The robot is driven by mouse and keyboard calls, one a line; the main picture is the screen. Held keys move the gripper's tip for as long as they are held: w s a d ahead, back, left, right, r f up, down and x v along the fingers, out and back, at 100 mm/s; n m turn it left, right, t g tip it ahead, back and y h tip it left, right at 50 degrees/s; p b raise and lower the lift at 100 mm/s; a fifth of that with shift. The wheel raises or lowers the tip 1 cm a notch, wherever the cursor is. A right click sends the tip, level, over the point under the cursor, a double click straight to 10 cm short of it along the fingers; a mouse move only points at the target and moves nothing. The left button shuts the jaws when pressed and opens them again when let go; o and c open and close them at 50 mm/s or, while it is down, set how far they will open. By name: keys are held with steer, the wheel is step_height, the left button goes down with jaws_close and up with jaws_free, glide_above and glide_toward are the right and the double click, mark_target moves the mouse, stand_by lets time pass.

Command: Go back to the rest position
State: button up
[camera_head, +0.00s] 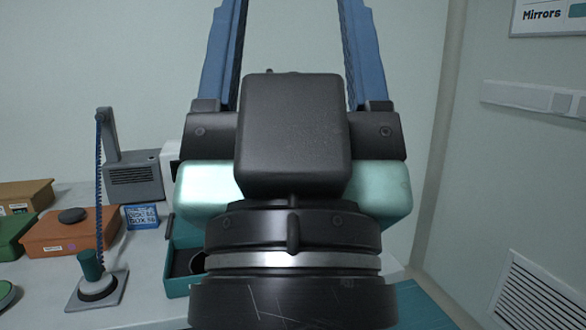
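My gripper (293,25) fills the middle of the head view, close to the camera. Its dark body is seen with two blue fingers pointing up, one on each side. The fingers stand wide apart and only the pale wall shows between them, so it is open and empty as far as I can see. The fingertips are cut off by the top edge. The gripper hides the middle of the table behind it.
A white table (145,272) lies at left. On it are a stand with a blue chain (99,190), a grey device (134,183), an orange box (58,238), a blue sign (142,217) and a teal tray (178,282), partly hidden. A wall vent (540,300) is at lower right.

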step_height(320, 180, up, 20)
steer(key=p, duration=1.7)
